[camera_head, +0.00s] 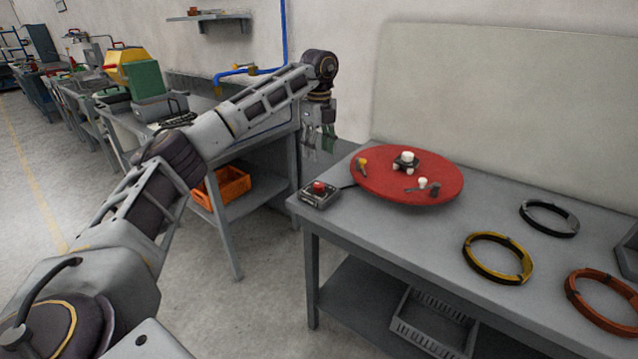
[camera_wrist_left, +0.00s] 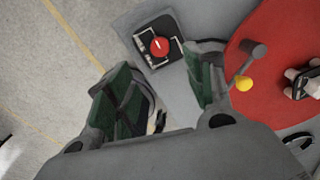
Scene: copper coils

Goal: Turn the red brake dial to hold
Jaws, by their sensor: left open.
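The red brake dial (camera_head: 319,187) sits on a small dark box (camera_head: 313,200) with a pale face at the left end of the grey table. In the left wrist view the dial (camera_wrist_left: 158,46) is round with a pale mark across it, and white markings surround it. My left gripper (camera_head: 320,150) hangs above and behind the box, pointing down. Its green-padded fingers (camera_wrist_left: 157,90) are apart with nothing between them. The dial lies beyond the fingertips, not touching them. My right gripper is in neither view.
A red turntable (camera_head: 385,190) with pegs and a yellow-tipped lever (camera_head: 362,163) stands right beside the box. Yellow (camera_head: 484,273), black (camera_head: 537,226) and copper (camera_head: 583,314) rings lie on the grey table (camera_head: 430,228). A second bench with an orange crate (camera_head: 237,184) is at the left.

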